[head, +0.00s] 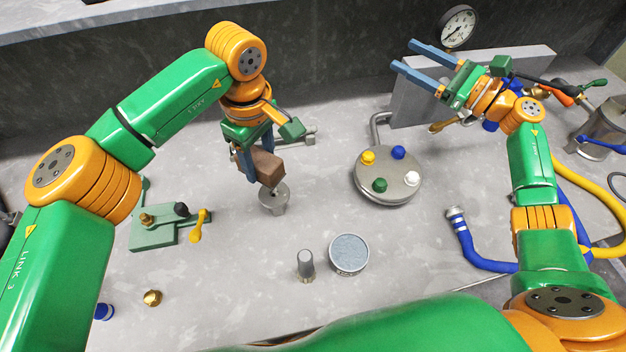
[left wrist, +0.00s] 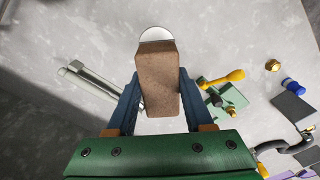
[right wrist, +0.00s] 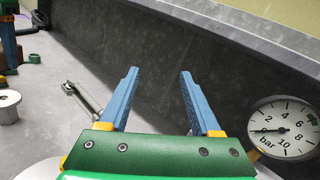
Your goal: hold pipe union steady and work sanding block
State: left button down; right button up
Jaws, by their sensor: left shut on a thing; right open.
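A brown sanding block (head: 266,166) is held between the fingers of my left gripper (head: 256,165). The block also fills the middle of the left wrist view (left wrist: 157,78). A short grey metal flanged piece, seemingly the pipe union (head: 275,204), stands upright on the table just below the block. Its round top shows past the block's end in the left wrist view (left wrist: 156,34). I cannot tell whether block and union touch. My right gripper (head: 403,56) is open and empty, raised by the back wall at the right, away from the union; the right wrist view shows its spread fingers (right wrist: 158,75).
A round grey plate with coloured knobs (head: 388,180) lies right of the union. A green clamp fixture (head: 165,228) is at the left. A round tin (head: 349,254) and small metal cylinder (head: 305,265) stand in front. A blue hose (head: 474,248) lies right. A gauge (head: 458,26) is behind.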

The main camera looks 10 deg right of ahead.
jog(key=s+a+f+n+g+y, duration=0.2)
jog(key=s+a+f+n+g, duration=0.15)
jog(key=a+f+g, duration=0.5)
jog(key=n+g+h, duration=0.2)
jog(key=n+g, duration=0.2)
jog(key=g, duration=0.3)
send_near(285, 208)
jog(key=shift+w+a+r+t, duration=0.1)
jog(key=shift+a+r+t, duration=0.15)
jog(key=shift+a+r, duration=0.75)
jog(key=x, duration=0.7)
jog(key=shift+a+f, duration=0.25)
grip_shut()
jog(key=shift+f, duration=0.1)
jog(key=shift+o, duration=0.8)
grip_release()
jog(key=shift+c, duration=0.2)
